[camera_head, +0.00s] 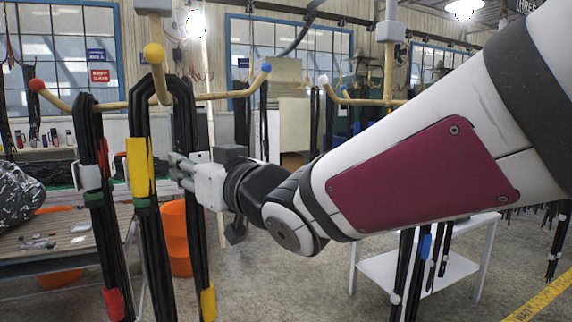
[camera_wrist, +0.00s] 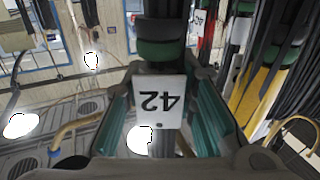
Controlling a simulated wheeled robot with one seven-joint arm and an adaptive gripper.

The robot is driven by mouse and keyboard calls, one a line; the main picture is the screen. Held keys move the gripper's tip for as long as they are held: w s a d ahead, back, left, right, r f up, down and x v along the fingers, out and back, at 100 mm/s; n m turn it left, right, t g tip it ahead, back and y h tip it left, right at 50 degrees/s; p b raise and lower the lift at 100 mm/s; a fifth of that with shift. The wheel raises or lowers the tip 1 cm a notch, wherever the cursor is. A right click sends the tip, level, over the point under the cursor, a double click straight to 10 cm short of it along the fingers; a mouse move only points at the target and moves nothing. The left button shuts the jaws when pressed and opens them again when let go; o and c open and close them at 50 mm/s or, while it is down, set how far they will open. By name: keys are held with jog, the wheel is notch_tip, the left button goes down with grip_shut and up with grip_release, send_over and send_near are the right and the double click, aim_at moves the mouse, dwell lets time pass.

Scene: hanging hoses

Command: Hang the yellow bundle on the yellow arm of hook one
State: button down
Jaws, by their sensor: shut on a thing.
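The yellow bundle (camera_head: 140,205) is a loop of black hoses with yellow bands and a green band, hanging upright in the head view. Hook one's yellow-tipped arm (camera_head: 153,54) shows at the top of the loop; I cannot tell whether the loop rests on it. My gripper (camera_head: 181,171) is shut on the loop's right-hand strand. In the wrist view the gripper's teal-lined fingers (camera_wrist: 165,112) flank a strand with a white "42" tag (camera_wrist: 158,101) and a dark green band (camera_wrist: 160,50). Part of the grip is hidden behind the tag.
A red-marked bundle (camera_head: 92,165) hangs close by at left, near the red-tipped arm (camera_head: 37,86). The blue-tipped arm (camera_head: 266,68) extends right. An orange bucket (camera_head: 176,238) stands behind. A white table (camera_head: 458,272) stands at right. Open floor lies between.

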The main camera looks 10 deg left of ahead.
jog(key=c, duration=1.2)
grip_release()
jog(key=shift+r, duration=0.2)
jog(key=shift+f, duration=0.25)
jog(key=v, duration=1.2)
jog(key=w+d+f+m+t+h, duration=0.1)
jog(key=w+d+f+m+h, duration=0.2)
jog(key=d+h, duration=0.5)
jog(key=w+d+f+m+t+h, duration=0.1)
jog(key=d+f+m+h, duration=0.3)
jog(key=d, duration=0.8)
jog(key=s+d+f+m+g+h, duration=0.1)
jog(key=s+d+f+g, duration=0.1)
jog(key=s, duration=0.3)
jog(key=s+d+f+m+g+h, duration=0.1)
jog(key=s+d+f+g, duration=0.2)
jog(key=s+d+f, duration=0.2)
jog(key=s+d+f+m+g, duration=0.1)
jog(key=s+d+f+g, duration=0.1)
jog(key=s+d+f, duration=0.2)
jog(key=shift+s+f+m+g+h, duration=0.1)
jog(key=shift+s+m+g+h, duration=0.25)
jog(key=shift+s, duration=0.8)
